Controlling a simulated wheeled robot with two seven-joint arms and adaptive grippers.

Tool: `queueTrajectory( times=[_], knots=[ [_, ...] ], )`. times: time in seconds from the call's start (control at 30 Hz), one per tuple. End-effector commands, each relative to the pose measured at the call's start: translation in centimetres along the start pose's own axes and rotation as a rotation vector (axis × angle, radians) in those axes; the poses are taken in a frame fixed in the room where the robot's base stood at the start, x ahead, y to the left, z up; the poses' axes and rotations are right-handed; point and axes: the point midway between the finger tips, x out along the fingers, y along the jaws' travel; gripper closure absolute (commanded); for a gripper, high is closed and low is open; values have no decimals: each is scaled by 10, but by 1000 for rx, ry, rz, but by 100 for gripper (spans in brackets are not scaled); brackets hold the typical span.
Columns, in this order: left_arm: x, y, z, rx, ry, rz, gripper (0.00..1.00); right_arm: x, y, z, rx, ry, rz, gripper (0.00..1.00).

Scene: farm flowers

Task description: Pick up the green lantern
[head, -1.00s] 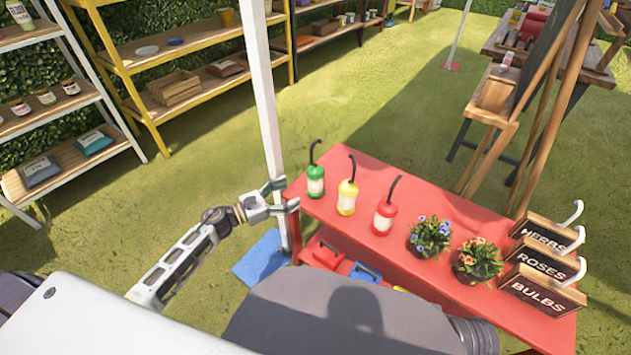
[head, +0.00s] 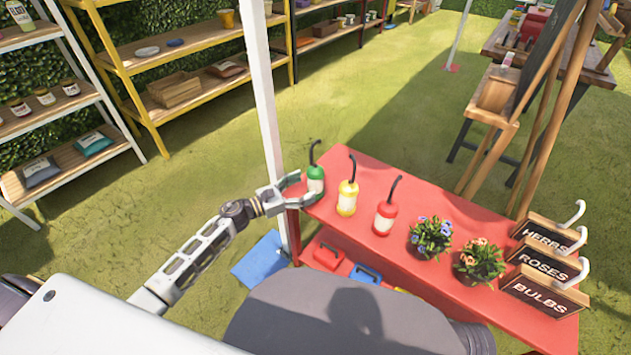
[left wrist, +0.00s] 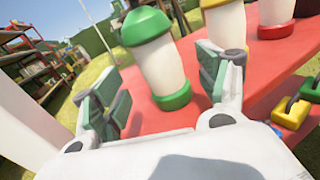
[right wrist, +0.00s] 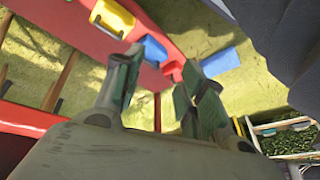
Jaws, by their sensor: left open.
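The green lantern (head: 315,179) stands upright at the left end of the red table (head: 375,272), its dark hook pointing up. My left gripper (head: 293,189) is open, with its fingers around or just beside the lantern's body. In the left wrist view the lantern (left wrist: 162,67) stands just ahead between the open fingers (left wrist: 165,100), and I see no clear grip on it. A yellow lantern (head: 347,198) and a red lantern (head: 385,218) stand to its right. My right gripper (right wrist: 155,90) shows in the right wrist view with its fingers apart and nothing between them.
A white post (head: 265,105) rises close to the left arm at the table's left end. Two flower pots (head: 430,238) and several signs (head: 545,262) occupy the table's right part. Coloured toolboxes (head: 328,255) lie on the lower shelf. A dark easel (head: 545,70) stands behind the table.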

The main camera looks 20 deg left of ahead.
Motion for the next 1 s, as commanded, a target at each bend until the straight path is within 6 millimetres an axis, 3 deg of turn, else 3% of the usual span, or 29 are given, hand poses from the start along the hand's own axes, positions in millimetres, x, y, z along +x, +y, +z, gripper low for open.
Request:
queueTrajectory(
  times=[0.27,0.7,1.0],
  knots=[
    [9,0,-1,0,-1,-1,26,0,-1,-3,0,14,-4,60],
    [46,0,-1,0,0,0,26,19,-3,5,10,34,-20,60],
    [52,0,-1,0,1,0,26,23,-4,10,13,27,-24,60]
  ],
)
